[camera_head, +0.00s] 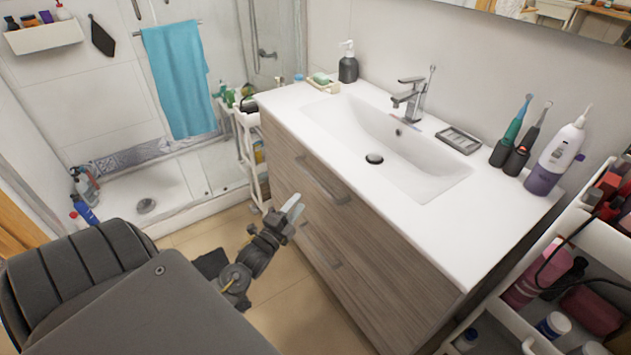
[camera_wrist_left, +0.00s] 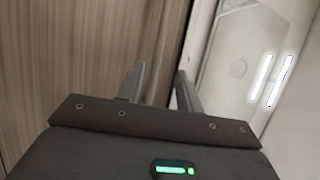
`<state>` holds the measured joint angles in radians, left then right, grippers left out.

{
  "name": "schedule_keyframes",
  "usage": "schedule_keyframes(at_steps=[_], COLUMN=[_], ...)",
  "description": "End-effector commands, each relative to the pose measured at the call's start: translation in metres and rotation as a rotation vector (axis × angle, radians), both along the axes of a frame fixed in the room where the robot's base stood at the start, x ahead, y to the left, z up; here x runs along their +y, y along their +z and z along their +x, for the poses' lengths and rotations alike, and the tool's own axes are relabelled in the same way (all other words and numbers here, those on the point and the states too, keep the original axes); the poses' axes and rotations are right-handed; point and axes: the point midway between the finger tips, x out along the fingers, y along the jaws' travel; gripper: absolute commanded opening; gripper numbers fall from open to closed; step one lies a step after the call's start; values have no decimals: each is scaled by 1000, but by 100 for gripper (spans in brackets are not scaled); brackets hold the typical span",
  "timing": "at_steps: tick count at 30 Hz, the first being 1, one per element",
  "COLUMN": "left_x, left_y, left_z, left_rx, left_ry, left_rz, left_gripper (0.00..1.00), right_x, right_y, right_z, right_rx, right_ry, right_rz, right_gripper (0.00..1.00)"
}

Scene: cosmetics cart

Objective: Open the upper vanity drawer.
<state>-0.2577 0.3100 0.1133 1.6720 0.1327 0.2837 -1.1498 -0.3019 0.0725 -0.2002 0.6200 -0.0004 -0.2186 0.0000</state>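The wood-grain vanity (camera_head: 385,270) stands under a white sink top. Its upper drawer has a metal bar handle (camera_head: 323,180), and the drawer front looks flush, with no gap seen. A second handle (camera_head: 320,246) sits lower. My left gripper (camera_head: 293,208) is close to the vanity front, just left of and below the upper handle in the picture. In the left wrist view its two fingers (camera_wrist_left: 160,88) are apart, facing the wood front (camera_wrist_left: 75,60). A narrow upright strip lies between them; I cannot tell whether it is the handle. My right gripper is out of view.
A white trolley (camera_head: 248,135) stands beyond the vanity's far end. Another cart (camera_head: 500,325) with cosmetics is at the lower right. Bottles and toothbrushes stand on the sink top (camera_head: 475,225). Some tan floor (camera_head: 285,310) is free before the vanity.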

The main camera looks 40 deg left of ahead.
Motion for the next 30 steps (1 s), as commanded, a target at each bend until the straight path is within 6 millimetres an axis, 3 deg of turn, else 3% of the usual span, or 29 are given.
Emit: schedule_keyframes(at_steps=[5,15,21,30], left_x=[1,8,10,11], left_y=[3,14,17,18], left_z=[11,70,96,106], left_rx=[-1,1,2,4], left_ry=[0,1,0,0], left_rz=[-2,-3,-4,-4], left_gripper=[36,36,36,36], right_x=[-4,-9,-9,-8], right_y=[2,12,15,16], right_z=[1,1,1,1], right_rx=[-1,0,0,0], right_ry=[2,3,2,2], right_rz=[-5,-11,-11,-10], right_gripper=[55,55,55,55])
